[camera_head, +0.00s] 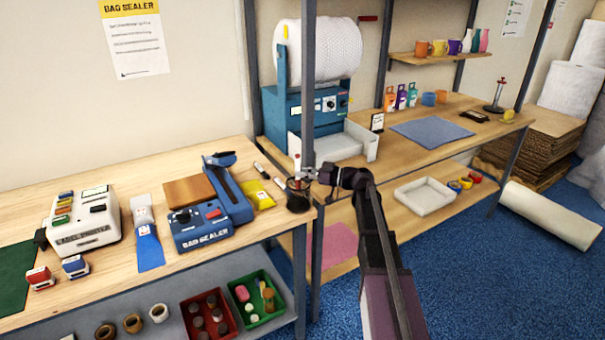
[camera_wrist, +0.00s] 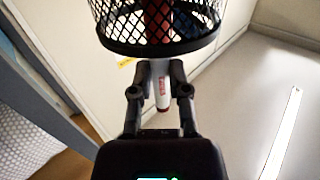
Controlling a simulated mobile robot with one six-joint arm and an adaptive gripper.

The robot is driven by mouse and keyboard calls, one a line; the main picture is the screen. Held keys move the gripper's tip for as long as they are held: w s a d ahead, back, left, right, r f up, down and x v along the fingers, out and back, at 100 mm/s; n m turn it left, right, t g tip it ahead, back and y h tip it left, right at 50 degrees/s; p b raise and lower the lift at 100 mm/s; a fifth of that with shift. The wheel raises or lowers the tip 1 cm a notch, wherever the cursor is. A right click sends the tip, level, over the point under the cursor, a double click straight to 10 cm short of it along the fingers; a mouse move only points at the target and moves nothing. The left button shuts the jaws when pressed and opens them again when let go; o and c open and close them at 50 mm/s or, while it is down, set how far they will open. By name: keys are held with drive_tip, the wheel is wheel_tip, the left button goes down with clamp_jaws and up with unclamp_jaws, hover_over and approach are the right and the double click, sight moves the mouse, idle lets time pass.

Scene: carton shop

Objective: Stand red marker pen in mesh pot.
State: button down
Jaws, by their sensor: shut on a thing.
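The black mesh pot (camera_head: 298,200) stands near the front right corner of the left workbench. My gripper (camera_head: 308,173) is just above its rim, reaching in from the right, shut on the red marker pen (camera_head: 297,160). The pen is roughly upright, its white end up. In the wrist view the pot (camera_wrist: 120,42) appears upside down, and the white part of the pen (camera_wrist: 162,90) shows between my fingers (camera_wrist: 160,80). Its red part shows through the mesh, seemingly within the pot. I cannot tell whether it touches the pot's floor.
Two dark-and-white markers (camera_head: 261,167) and a yellow pouch (camera_head: 258,194) lie left of the pot, beside the blue bag sealer (camera_head: 212,224). A dark rack post (camera_head: 308,100) rises close behind the pot. The bench's right edge (camera_head: 312,216) is near.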

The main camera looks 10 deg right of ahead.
drive_tip(key=shift+f+b, duration=0.75)
drive_tip(key=shift+f, duration=0.2)
drive_tip(key=c, duration=0.5)
unclamp_jaws()
drive_tip(key=shift+c, duration=0.2)
drive_tip(key=v, duration=1.2)
idle(0.7)
